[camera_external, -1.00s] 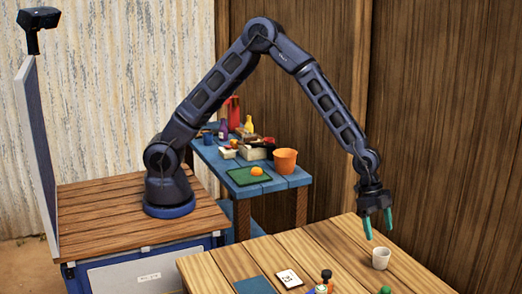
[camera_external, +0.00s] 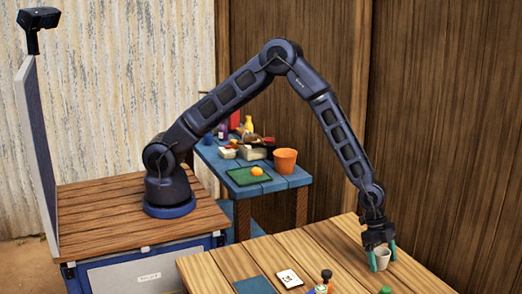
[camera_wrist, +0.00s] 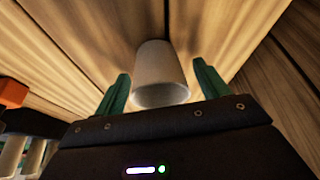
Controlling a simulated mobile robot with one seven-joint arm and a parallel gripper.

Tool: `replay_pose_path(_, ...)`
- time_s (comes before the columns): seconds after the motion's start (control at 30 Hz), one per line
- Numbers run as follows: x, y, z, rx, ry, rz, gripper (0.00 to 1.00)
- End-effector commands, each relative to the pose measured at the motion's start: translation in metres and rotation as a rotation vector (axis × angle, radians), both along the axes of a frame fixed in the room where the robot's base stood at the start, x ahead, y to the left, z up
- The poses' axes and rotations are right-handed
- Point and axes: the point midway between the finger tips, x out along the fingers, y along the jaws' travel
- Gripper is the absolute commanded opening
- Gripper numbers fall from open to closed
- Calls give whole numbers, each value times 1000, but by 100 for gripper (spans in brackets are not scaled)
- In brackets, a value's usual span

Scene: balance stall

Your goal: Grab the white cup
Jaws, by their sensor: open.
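The white cup (camera_external: 379,257) stands upright on the wooden table (camera_external: 300,250) near its right side. In the wrist view the cup (camera_wrist: 160,75) sits between the two green fingers. My gripper (camera_external: 381,259) is lowered at the cup, with one finger on each side of it. In the wrist view my gripper (camera_wrist: 160,82) is open, and gaps show between each finger and the cup. The gripper hides part of the cup's top in the external view.
On the table lie a blue mat (camera_external: 254,285) and a white card (camera_external: 289,278); several small bottles (camera_external: 325,281) stand nearer the front. A blue side table (camera_external: 222,163) behind holds an orange pot (camera_external: 285,161) and other items. A wooden wall (camera_external: 450,130) rises behind the cup.

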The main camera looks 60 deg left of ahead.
Motion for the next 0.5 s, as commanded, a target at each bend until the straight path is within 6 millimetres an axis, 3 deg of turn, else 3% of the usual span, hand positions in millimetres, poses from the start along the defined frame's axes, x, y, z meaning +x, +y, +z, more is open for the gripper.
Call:
replay_pose_path(0.2,1,0,-1,-1,-1,0,74)
replay_pose_path(0.43,1,0,-1,-1,-1,0,28)
replay_pose_path(0.5,1,0,0,-1,-1,-1,26)
